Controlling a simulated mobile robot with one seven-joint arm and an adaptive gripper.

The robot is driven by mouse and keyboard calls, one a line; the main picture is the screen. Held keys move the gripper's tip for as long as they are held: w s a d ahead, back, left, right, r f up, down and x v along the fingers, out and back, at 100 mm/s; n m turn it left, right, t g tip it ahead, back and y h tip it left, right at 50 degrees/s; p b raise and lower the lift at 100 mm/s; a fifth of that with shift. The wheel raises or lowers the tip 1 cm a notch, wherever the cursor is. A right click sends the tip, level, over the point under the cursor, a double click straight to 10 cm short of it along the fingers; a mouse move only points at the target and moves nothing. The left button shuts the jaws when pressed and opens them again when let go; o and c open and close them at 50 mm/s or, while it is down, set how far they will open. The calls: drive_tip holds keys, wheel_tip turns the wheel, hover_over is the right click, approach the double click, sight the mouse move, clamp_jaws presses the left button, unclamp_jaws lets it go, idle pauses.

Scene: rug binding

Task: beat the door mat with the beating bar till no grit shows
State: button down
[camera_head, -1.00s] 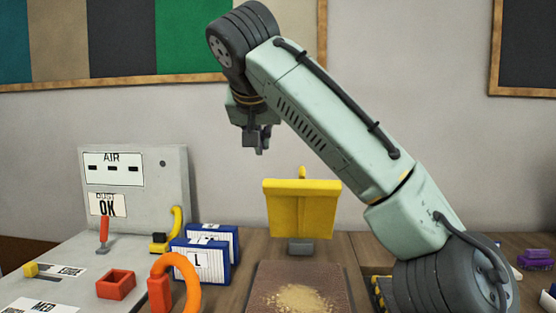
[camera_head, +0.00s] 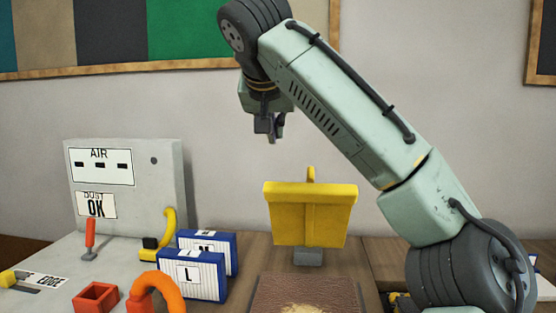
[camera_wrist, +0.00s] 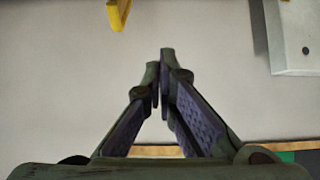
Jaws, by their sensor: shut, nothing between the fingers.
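The brown door mat (camera_head: 330,290) lies on the wooden bench at the bottom of the head view, its near part cut off. Pale grit (camera_head: 302,308) lies on it. Behind it a yellow broad-faced piece (camera_head: 310,216) stands upright on a small grey foot, with a yellow handle on top. I cannot tell surely whether this is the beating bar. My gripper (camera_head: 269,132) is shut and empty, in the air above and left of the yellow piece. In the wrist view, my fingertips (camera_wrist: 160,65) meet, and a yellow tip (camera_wrist: 118,12) shows at the top edge.
A grey AIR panel (camera_head: 170,190) with an OK dust label stands at left. Before it are a red lever (camera_head: 90,236), a red open box (camera_head: 95,297), an orange hook (camera_head: 158,285) and blue-white boxes (camera_head: 194,275). A wall lies behind.

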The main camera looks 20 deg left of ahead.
drive_tip(key=p, duration=0.3)
hover_over(279, 182)
drive_tip(key=w+a, duration=0.1)
drive_tip(key=w, duration=0.2)
wheel_tip(279, 182, down, 5)
drive_tip(key=shift+s+d+f, duration=0.1)
drive_tip(key=shift+s+f, duration=0.2)
drive_tip(key=shift+f, duration=0.35)
drive_tip(key=shift+s+d+f, duration=0.1)
drive_tip(key=shift+s+f, duration=0.2)
drive_tip(key=shift+f, duration=0.3)
drive_tip(key=shift+s+f, duration=0.15)
drive_tip(key=shift+s, duration=0.15)
drive_tip(key=shift+s+d+f, duration=0.1)
drive_tip(key=shift+s+f, duration=0.2)
drive_tip(key=shift+f, duration=0.1)
